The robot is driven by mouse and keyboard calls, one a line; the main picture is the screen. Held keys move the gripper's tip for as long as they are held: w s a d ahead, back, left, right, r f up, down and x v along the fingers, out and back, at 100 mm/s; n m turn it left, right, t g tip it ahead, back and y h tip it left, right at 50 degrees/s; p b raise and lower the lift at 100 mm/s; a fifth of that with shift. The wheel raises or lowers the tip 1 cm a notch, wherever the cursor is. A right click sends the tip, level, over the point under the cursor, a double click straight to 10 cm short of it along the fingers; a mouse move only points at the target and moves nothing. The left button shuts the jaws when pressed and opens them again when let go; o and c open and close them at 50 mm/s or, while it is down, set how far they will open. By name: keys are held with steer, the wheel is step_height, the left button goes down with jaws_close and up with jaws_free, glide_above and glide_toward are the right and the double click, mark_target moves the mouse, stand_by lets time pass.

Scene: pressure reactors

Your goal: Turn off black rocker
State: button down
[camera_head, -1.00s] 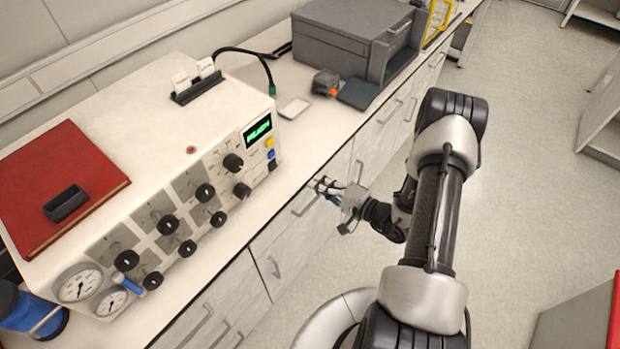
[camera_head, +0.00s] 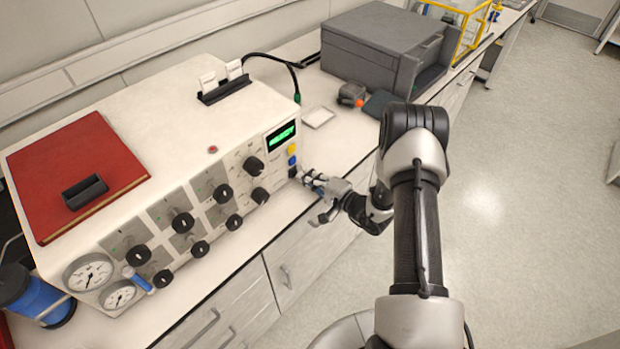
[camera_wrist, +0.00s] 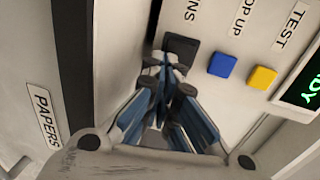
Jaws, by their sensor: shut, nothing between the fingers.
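The black rocker (camera_wrist: 182,47) sits on the reactor's front panel, beside the blue button (camera_wrist: 222,65) and the yellow button (camera_wrist: 262,77). In the wrist view my gripper (camera_wrist: 170,68) is shut and empty, with its fingertips right at the rocker's lower edge and covering part of it. I cannot tell whether they touch it. In the head view my gripper (camera_head: 303,176) is at the right end of the panel, just below the blue button (camera_head: 292,160). The rocker is mostly hidden there. Its on or off position is not clear.
The white reactor box (camera_head: 150,110) carries several black knobs, two gauges (camera_head: 88,272) and a green display (camera_head: 281,136). A grey printer-like machine (camera_head: 375,45) stands behind on the counter. The floor at right is open.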

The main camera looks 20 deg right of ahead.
steer(key=shift+w+a+f+b, duration=0.2)
steer(key=shift+w+f+b, duration=0.2)
steer(key=shift+b, duration=0.5)
steer(key=shift+s+r+p, duration=0.15)
steer(key=shift+r+p, duration=0.05)
steer(key=shift+p, duration=0.1)
steer(key=v, duration=1.2)
steer(key=shift+f, duration=0.1)
